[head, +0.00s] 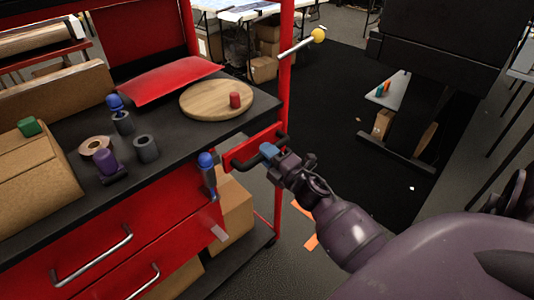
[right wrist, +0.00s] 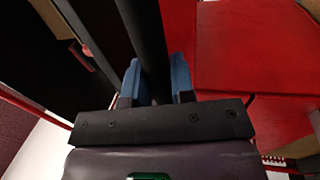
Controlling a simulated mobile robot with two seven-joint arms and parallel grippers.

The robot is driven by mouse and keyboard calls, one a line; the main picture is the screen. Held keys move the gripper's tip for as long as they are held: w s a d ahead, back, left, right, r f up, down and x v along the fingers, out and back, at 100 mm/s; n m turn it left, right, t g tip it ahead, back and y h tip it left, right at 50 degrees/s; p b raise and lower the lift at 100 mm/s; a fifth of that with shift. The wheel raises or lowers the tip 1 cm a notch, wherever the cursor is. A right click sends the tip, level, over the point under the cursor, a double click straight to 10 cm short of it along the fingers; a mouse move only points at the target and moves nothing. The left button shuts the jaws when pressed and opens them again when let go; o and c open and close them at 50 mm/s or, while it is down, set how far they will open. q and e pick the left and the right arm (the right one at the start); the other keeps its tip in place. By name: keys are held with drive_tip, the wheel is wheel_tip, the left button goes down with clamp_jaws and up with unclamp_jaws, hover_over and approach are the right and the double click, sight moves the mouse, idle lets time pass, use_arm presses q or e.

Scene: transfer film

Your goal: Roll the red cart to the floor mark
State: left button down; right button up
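The red cart (head: 150,237) has a black top, drawers with metal handles and red posts, and it fills the left of the head view. A black handle (head: 283,136) stands out from its right end. My right gripper (head: 268,152) is at this handle. In the right wrist view, the black bar (right wrist: 152,45) runs between the blue fingers of the right gripper (right wrist: 157,82), which appear closed against it. Orange strips (head: 311,241) lie on the floor beside the cart, partly hidden by my right arm; they look like a floor mark. My left gripper is out of view.
On the cart top are a wooden disc (head: 207,108) with a red cylinder (head: 235,100), rolls, blue-topped tools and cardboard boxes (head: 36,172). A black mat (head: 330,110) covers the floor behind. A dark stand (head: 420,110) is at the back right.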

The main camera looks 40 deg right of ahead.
clamp_jaws()
